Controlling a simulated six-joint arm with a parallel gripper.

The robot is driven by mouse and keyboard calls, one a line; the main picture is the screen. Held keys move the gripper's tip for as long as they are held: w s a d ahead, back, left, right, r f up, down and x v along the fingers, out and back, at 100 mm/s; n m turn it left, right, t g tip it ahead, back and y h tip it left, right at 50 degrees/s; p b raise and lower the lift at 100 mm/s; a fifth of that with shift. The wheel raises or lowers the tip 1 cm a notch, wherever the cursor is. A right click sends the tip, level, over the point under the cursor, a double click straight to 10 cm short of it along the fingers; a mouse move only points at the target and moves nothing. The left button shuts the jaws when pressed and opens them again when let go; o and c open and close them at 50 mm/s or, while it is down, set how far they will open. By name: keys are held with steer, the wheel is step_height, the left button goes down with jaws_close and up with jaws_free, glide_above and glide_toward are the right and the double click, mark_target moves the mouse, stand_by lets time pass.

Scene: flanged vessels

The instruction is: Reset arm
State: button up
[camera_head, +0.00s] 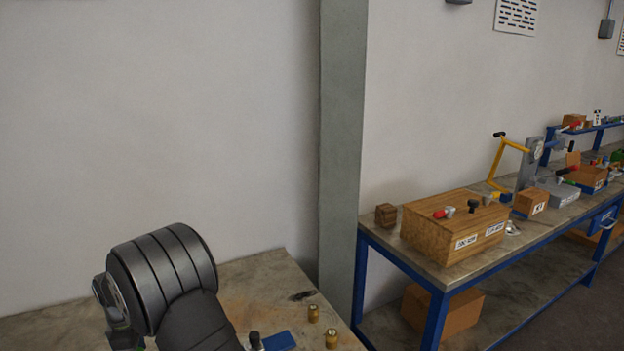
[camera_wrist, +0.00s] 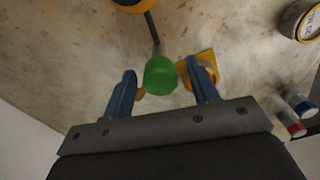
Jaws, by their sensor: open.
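My gripper (camera_wrist: 160,66) shows in the wrist view, with two blue fingers spread apart. A green rounded piece (camera_wrist: 160,76) on a dark rod shows in the gap between them. I see no finger pressing on it, and its distance from the fingers is hard to tell. In the head view my dark arm covers the lower left, and my fingers cannot be made out there.
A yellow piece (camera_wrist: 207,66) lies behind the right finger. A labelled can (camera_wrist: 301,20) stands at the upper right. Brass pieces (camera_head: 313,313) and a blue block (camera_head: 279,341) are on the near table (camera_head: 262,271). A blue-framed bench (camera_head: 455,275) holds wooden boxes.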

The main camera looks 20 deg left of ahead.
steer(key=n, duration=0.4)
steer(key=shift+n, duration=2.6)
steer(key=shift+r, duration=0.1)
steer(key=shift+r, duration=0.4)
step_height(320, 180, up, 16)
steer(key=m, duration=1)
step_height(320, 180, down, 17)
steer(key=shift+c, duration=0.4)
